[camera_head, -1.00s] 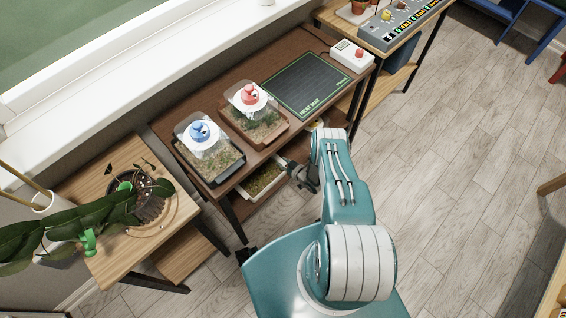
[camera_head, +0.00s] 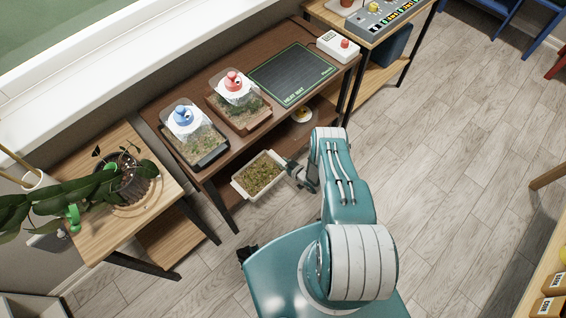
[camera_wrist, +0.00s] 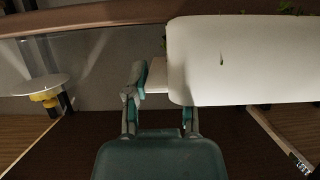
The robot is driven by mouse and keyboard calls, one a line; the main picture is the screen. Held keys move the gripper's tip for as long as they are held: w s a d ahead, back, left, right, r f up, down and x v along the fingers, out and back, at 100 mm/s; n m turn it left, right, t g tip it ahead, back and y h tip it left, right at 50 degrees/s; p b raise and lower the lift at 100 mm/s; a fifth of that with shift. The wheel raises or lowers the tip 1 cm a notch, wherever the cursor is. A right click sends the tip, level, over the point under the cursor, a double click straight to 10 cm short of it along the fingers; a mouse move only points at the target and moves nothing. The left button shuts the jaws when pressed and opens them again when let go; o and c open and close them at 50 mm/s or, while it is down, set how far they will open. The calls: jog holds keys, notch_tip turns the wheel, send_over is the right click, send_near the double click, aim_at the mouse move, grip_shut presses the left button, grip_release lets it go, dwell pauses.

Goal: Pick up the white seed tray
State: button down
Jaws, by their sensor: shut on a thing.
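The white seed tray (camera_head: 259,176) is filled with green and brown growth and sits in front of the brown table's lower part in the head view. My gripper (camera_head: 293,170) is at the tray's right end, shut on it. In the wrist view the tray's white side (camera_wrist: 245,62) fills the upper right, and my gripper (camera_wrist: 158,75) closes on a small white tab at its left end. The far finger is partly hidden behind the tray.
The brown table (camera_head: 218,145) holds a blue-knobbed tray (camera_head: 196,140), a red-knobbed tray (camera_head: 240,100), a heat mat (camera_head: 293,75) and a white control box (camera_head: 338,46). A plant stand (camera_head: 110,235) is at left.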

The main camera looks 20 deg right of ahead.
jog(key=shift+c, duration=2)
grip_release()
jog(key=shift+s+a+f, duration=0.15)
jog(key=shift+s+f, duration=0.1)
jog(key=shift+w, duration=0.15)
jog(key=shift+r, duration=0.1)
jog(key=v, duration=1.2)
jog(key=shift+w, duration=0.15)
